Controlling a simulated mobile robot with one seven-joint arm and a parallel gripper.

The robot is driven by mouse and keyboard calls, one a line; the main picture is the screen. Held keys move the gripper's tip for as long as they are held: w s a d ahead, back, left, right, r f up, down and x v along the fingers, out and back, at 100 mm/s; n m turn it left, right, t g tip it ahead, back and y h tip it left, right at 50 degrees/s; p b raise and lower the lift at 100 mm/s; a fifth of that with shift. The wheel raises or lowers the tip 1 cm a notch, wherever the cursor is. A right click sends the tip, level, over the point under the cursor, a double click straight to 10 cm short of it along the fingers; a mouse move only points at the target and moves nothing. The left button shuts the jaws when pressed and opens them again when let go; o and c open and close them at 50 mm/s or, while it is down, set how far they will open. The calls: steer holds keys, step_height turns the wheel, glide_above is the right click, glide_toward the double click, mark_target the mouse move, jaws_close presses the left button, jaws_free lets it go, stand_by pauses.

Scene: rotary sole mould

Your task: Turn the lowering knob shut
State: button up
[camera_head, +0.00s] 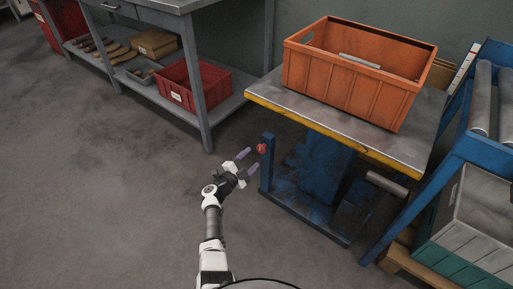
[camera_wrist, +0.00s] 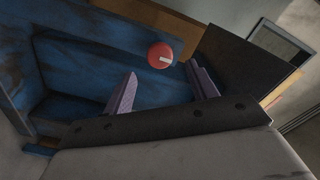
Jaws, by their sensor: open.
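The lowering knob is a small red round knob (camera_head: 262,148) on the side of a blue post (camera_head: 267,165) under the lift table. In the wrist view the knob (camera_wrist: 160,55) shows a pale bar-shaped mark, against worn blue metal. My gripper (camera_head: 249,161) is open and empty, just left of the knob and a little below it in the head view. In the wrist view the knob appears beyond and between the two purple-grey fingers (camera_wrist: 163,87). No contact with the knob shows.
The lift table (camera_head: 274,101) has a yellow-black edge and carries an orange crate (camera_head: 345,93). A blue roller stand (camera_head: 452,160) is close on the right. A workbench with a red bin (camera_head: 205,95) stands at the back left. The floor at left is clear.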

steer(key=p+v, duration=0.3)
steer(key=v, duration=0.3)
steer(key=shift+s+a, duration=0.25)
steer(key=shift+s, duration=0.05)
